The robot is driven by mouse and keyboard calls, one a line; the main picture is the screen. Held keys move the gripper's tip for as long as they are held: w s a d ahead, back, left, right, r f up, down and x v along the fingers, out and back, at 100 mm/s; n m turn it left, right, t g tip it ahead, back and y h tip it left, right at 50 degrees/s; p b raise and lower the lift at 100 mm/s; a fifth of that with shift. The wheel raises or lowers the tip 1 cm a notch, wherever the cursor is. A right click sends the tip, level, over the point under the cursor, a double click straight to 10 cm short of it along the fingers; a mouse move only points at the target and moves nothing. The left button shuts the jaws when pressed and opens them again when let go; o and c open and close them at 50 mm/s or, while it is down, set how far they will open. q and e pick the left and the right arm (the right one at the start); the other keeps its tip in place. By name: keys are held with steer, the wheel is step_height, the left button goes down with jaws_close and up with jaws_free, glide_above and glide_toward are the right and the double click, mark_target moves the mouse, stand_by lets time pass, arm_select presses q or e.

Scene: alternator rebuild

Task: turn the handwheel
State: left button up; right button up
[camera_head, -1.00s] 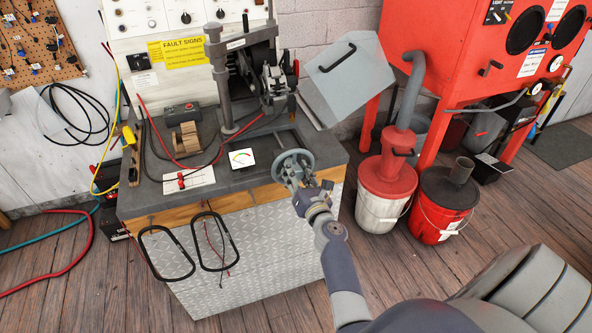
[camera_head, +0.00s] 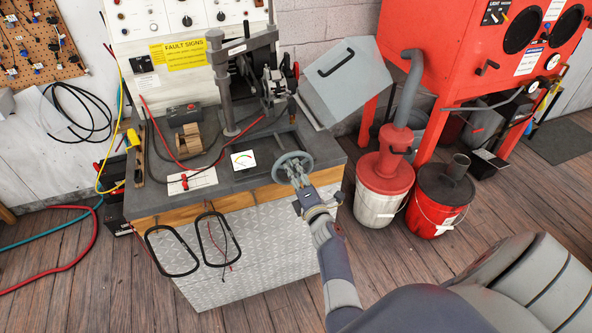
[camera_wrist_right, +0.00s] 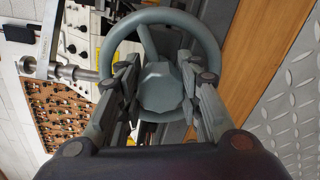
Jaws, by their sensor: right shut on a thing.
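The grey handwheel (camera_head: 283,163) sits at the front right edge of the test bench. In the right wrist view the handwheel (camera_wrist_right: 148,18) fills the upper middle, with its round hub between my fingers. My right gripper (camera_head: 298,176) reaches it from the front right and is shut on the handwheel, one finger on each side of the hub in the right wrist view (camera_wrist_right: 161,88). Part of the lower rim is hidden behind the gripper. My left gripper is in neither view.
The bench top (camera_head: 240,180) carries a white gauge (camera_head: 243,160), red leads and a press column (camera_head: 222,80). Two black loops (camera_head: 172,272) hang on its front. A white bucket with a red lid (camera_head: 378,205) and a red bucket (camera_head: 436,217) stand on the floor to the right.

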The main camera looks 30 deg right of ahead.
steer(key=m+p, duration=0.1)
steer(key=m, duration=0.2)
steer(key=shift+m+p, duration=0.75)
steer(key=shift+m, duration=0.75)
steer(key=o, duration=0.8)
